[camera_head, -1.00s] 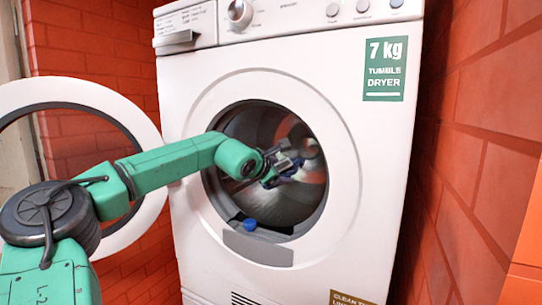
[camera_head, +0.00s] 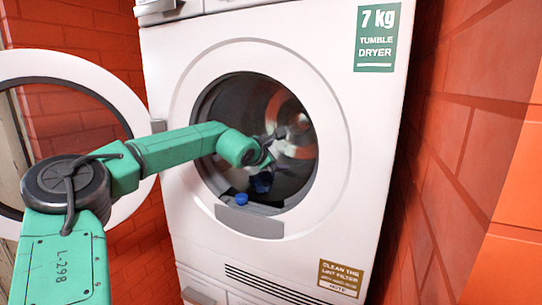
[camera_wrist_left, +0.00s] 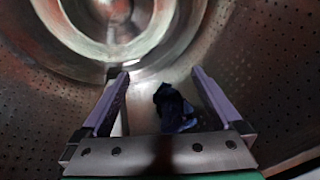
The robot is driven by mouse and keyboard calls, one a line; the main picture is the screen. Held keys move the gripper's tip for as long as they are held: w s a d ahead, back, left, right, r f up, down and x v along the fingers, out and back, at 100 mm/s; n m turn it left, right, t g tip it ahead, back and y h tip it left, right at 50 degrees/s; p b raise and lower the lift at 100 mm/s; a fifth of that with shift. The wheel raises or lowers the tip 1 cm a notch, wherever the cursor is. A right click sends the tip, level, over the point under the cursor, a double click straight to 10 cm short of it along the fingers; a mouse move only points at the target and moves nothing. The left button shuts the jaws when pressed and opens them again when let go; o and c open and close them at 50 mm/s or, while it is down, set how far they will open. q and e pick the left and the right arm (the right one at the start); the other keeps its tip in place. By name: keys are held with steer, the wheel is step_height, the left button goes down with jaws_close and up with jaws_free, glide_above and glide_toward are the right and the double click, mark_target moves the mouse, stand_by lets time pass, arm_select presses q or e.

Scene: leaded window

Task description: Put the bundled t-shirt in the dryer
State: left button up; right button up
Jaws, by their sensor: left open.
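The white tumble dryer (camera_head: 330,225) stands ahead with its round door (camera_head: 132,108) swung open to the left. My left arm reaches through the opening, and my left gripper (camera_head: 270,150) is inside the metal drum. In the left wrist view its two fingers (camera_wrist_left: 160,74) are apart. The dark blue bundled t-shirt (camera_wrist_left: 173,108) lies crumpled on the drum wall, seen between the fingers and nearer the right one, apparently not gripped. In the head view it shows as a dark blue patch (camera_head: 261,183) low in the drum, below the gripper. My right gripper is not in view.
A small bright blue round thing (camera_head: 241,199) sits at the lower lip of the opening. A red brick wall (camera_head: 455,130) stands close on the right. The open door ring lies behind my left arm.

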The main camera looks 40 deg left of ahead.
arm_select(q)
steer(key=b+v, duration=0.7)
steer(key=v, duration=0.7)
steer(key=shift+s+r, duration=0.15)
steer(key=shift+s, duration=0.15)
steer(key=shift+w, duration=0.1)
